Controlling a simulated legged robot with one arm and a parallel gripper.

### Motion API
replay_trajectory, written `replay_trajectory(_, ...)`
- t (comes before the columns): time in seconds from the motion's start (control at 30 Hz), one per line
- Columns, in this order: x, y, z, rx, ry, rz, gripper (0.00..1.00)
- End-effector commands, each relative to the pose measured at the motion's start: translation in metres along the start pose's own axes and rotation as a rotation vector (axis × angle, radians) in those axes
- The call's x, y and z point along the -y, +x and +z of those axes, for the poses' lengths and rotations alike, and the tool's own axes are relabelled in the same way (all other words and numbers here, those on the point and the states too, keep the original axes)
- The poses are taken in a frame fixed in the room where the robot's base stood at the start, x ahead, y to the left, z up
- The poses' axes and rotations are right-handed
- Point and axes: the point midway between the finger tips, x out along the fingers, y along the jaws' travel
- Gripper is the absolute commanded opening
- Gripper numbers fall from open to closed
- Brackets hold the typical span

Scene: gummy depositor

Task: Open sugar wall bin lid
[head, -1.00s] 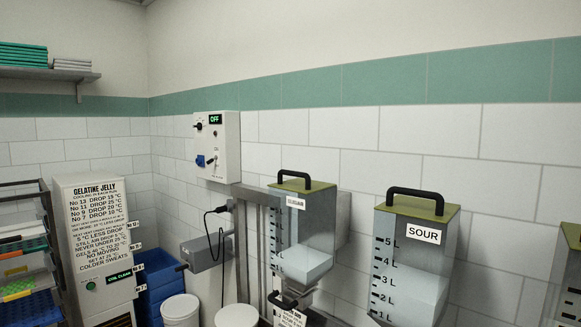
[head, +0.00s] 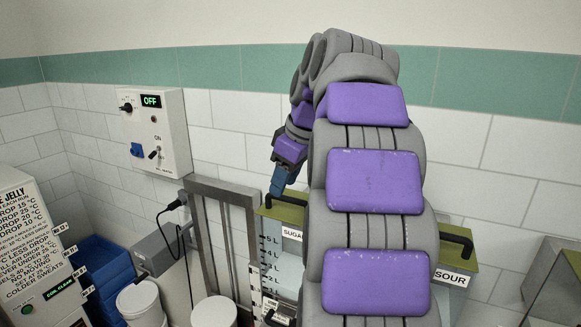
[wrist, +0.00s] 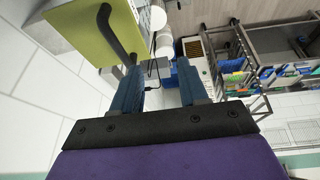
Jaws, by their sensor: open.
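The sugar wall bin (head: 270,255) hangs on the tiled wall, clear-sided with a SUGAR label, partly hidden behind my arm in the head view. Its olive-green lid (head: 277,212) is shut and has a black bar handle (head: 267,201). My gripper (head: 276,190) points down just above the lid near the handle. In the wrist view my gripper (wrist: 160,68) is open and empty. The green lid (wrist: 85,38) and its handle (wrist: 121,38) lie beyond the left finger, with the handle's end close to that fingertip. I cannot tell whether they touch.
The SOUR bin (head: 455,276) stands to the right, partly behind my arm. A control box (head: 160,130) reading OFF and a metal frame (head: 228,192) are to the left. White buckets (head: 143,300) and blue crates (head: 103,262) stand lower left.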

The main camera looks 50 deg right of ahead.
Motion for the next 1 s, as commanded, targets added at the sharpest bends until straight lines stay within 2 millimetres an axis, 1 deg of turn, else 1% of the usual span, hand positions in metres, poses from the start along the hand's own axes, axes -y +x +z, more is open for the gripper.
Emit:
replay_trajectory(0.03,-0.017,-0.027,-0.003,-0.011,-0.017,0.029,0.43)
replay_trajectory(0.1,-0.032,-0.047,-0.001,-0.018,-0.046,0.053,0.43)
replay_trajectory(0.2,-0.043,-0.069,0.0,-0.024,-0.081,0.086,0.43)
replay_trajectory(0.33,-0.05,-0.082,0.003,-0.026,-0.105,0.106,0.43)
replay_trajectory(0.47,-0.056,-0.081,0.005,-0.028,-0.112,0.109,0.43)
replay_trajectory(0.57,-0.063,-0.075,0.008,-0.03,-0.11,0.104,0.43)
replay_trajectory(0.67,-0.066,-0.068,0.008,-0.031,-0.11,0.101,0.43)
replay_trajectory(0.87,-0.069,-0.05,0.008,-0.029,-0.109,0.097,0.43)
replay_trajectory(1.0,-0.068,-0.03,0.009,-0.026,-0.106,0.1,0.43)
